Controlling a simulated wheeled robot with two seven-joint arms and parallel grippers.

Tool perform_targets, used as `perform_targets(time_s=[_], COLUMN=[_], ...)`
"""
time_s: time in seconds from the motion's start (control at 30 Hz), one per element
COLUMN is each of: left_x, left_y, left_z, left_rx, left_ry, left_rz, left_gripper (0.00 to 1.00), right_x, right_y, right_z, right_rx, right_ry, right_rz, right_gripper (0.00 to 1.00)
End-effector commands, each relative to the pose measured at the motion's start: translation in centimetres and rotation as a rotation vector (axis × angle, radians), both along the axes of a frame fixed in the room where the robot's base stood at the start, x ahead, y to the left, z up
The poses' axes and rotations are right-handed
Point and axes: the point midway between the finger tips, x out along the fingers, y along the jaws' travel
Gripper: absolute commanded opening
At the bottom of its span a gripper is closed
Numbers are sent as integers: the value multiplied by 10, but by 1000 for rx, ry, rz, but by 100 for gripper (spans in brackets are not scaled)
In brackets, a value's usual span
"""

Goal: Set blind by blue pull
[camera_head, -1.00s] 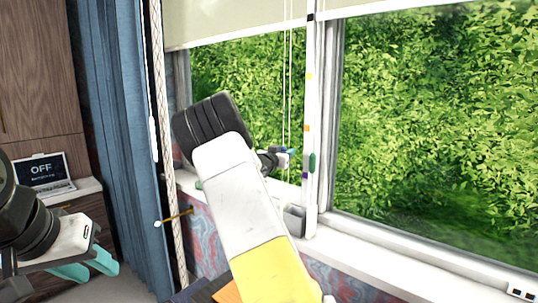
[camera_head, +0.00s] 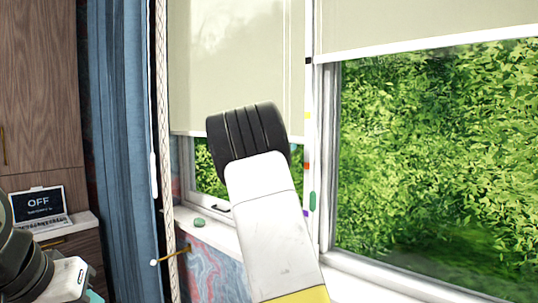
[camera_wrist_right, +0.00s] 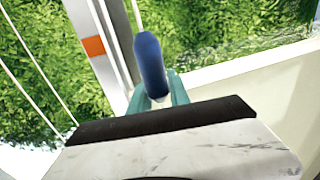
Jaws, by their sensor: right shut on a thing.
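The left blind (camera_head: 205,80) is a cream sheet, lowered over most of the left pane; its white bottom bar (camera_head: 188,133) sits level with a point between the yellow mark (camera_head: 307,115) and the red-orange mark (camera_head: 306,166) on the window post. The blue pull (camera_wrist_right: 150,62) is a rounded blue piece in the right wrist view. My right gripper (camera_wrist_right: 160,90) is shut on it with teal fingers. In the head view my right arm hides the gripper and pull. My left gripper (camera_head: 95,297) is mostly cut off at the bottom left, so its opening is unclear.
A second blind (camera_head: 430,25) covers the top of the right pane. A green object (camera_head: 199,222) lies on the sill. A blue curtain (camera_head: 122,150), a rope and a laptop (camera_head: 38,206) are at left.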

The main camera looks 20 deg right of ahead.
Motion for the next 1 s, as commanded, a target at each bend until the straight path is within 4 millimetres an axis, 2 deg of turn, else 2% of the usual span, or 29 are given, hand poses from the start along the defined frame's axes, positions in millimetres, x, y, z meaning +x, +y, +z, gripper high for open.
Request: perform_targets(time_s=[0.03, 0.97, 1.0], left_x=[0, 0, 0], left_y=[0, 0, 0], left_z=[0, 0, 0], left_rx=[0, 0, 0], left_ry=[0, 0, 0], left_rz=[0, 0, 0], left_gripper=[36, 36, 36], right_x=[-1, -2, -2], right_y=[-2, -5, -5], right_z=[17, 18, 17], right_rx=[-14, -14, -13], right_ry=[-25, -27, -26], right_rz=[-3, -7, -6], right_gripper=[0, 0, 3])
